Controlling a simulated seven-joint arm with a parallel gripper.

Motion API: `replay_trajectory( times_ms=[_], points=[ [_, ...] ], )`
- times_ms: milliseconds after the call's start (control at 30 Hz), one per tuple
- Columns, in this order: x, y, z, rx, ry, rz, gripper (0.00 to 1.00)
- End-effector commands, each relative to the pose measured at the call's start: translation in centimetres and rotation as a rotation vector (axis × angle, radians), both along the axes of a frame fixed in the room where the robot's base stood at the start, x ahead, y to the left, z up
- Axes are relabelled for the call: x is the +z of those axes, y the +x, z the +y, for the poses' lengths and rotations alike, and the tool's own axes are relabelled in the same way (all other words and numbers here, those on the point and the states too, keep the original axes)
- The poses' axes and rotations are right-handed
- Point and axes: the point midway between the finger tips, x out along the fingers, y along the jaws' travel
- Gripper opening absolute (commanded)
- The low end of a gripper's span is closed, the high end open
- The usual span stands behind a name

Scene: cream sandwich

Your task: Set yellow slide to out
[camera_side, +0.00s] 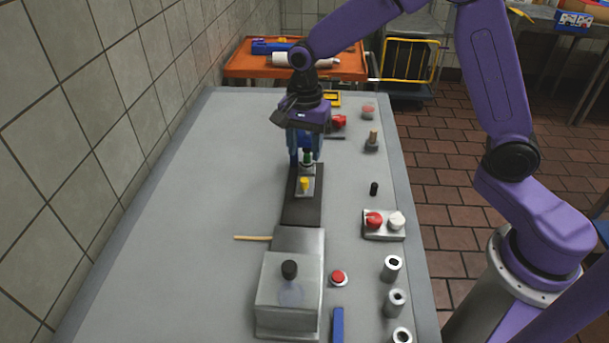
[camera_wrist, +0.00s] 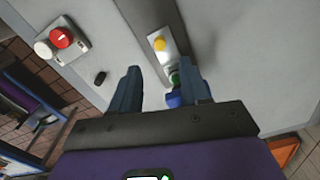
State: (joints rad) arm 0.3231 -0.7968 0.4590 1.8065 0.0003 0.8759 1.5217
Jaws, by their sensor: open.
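The yellow slide (camera_side: 304,184) is a small yellow knob on a light metal plate, which lies on a dark strip. It also shows in the wrist view (camera_wrist: 160,44), near the top centre. A green knob (camera_side: 308,157) sits just behind it on the plate, and it shows in the wrist view (camera_wrist: 174,77) with a blue part (camera_wrist: 173,99) beside it. My gripper (camera_side: 306,156) points down above the far end of the plate. In the wrist view my gripper (camera_wrist: 160,74) is open, its fingers on either side of the green knob. The yellow knob lies beyond the fingertips, untouched.
A panel with red and white knobs (camera_side: 384,224) and several metal cylinders stand to the right.

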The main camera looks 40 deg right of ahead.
Motion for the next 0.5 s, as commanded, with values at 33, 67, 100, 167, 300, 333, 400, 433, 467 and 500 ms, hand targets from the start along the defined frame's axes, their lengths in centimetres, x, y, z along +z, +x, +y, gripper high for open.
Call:
replay_trajectory(
  times_ms=[33,67,100,167,300,333,400,433,467,500],
  points=[
    [-1.1,-0.1,0.0,0.001,-0.003,0.006,0.46],
    [-1.7,-0.1,0.0,0.001,-0.002,0.004,0.46],
    [-2.4,-0.1,-0.1,0.001,-0.003,0.005,0.46],
    [-3.5,-0.1,-0.1,0.001,-0.003,0.005,0.46],
    [-5.9,-0.1,0.0,0.001,-0.002,0.003,0.46],
    [-6.3,-0.1,0.0,0.001,-0.002,0.003,0.46],
    [-7.2,0.0,0.0,0.0,-0.001,0.003,0.46],
    [-7.5,0.0,0.0,0.0,-0.001,0.002,0.46],
    [-7.7,0.0,0.0,0.001,-0.001,0.002,0.46],
    [-8.1,0.0,0.0,0.001,-0.001,0.002,0.46]
  ],
)
